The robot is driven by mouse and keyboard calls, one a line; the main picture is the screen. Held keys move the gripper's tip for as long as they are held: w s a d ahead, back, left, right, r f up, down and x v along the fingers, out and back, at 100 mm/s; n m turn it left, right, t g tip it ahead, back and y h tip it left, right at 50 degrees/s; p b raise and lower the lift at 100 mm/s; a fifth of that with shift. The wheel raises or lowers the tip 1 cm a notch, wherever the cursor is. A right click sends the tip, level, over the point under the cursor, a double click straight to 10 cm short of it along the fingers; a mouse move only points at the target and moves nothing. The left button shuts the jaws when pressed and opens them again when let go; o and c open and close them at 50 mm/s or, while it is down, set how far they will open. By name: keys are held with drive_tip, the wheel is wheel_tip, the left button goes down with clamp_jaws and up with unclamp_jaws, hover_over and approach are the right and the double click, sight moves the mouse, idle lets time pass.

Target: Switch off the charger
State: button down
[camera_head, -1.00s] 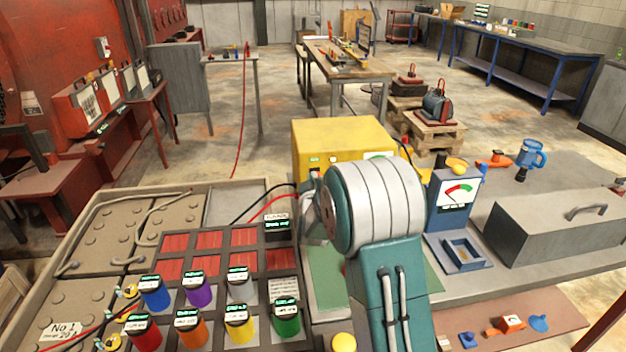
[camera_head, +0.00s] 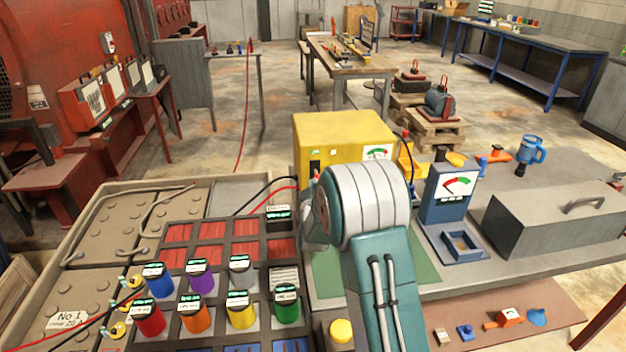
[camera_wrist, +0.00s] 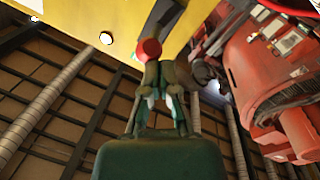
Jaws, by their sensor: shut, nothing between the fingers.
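The charger is a yellow box (camera_head: 345,130) at the centre of the bench in the head view. Its front shows a small dial (camera_head: 377,153) at the right and a dark switch-like patch (camera_head: 315,167) at the left. My arm hides the lower front. In the wrist view the charger's yellow face (camera_wrist: 125,22) fills the top. My gripper (camera_wrist: 158,65) is shut and empty, its fingertips right below a round red knob (camera_wrist: 148,50) by that face. I cannot tell whether they touch. In the head view my gripper is hidden behind my arm.
A blue meter stand (camera_head: 452,195) and a grey lidded box (camera_head: 550,225) stand to the right. Several coloured canisters (camera_head: 240,310) stand in front left, beside a battery tray (camera_head: 130,225). Black and red cables run to the charger's left side.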

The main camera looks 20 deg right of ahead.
drive_tip(key=f, duration=0.3)
drive_tip(key=shift+w+d+f, duration=0.1)
drive_tip(key=shift+w+f, duration=0.05)
drive_tip(key=shift+w, duration=0.05)
drive_tip(key=v, duration=1.2)
drive_tip(key=shift+f, duration=0.1)
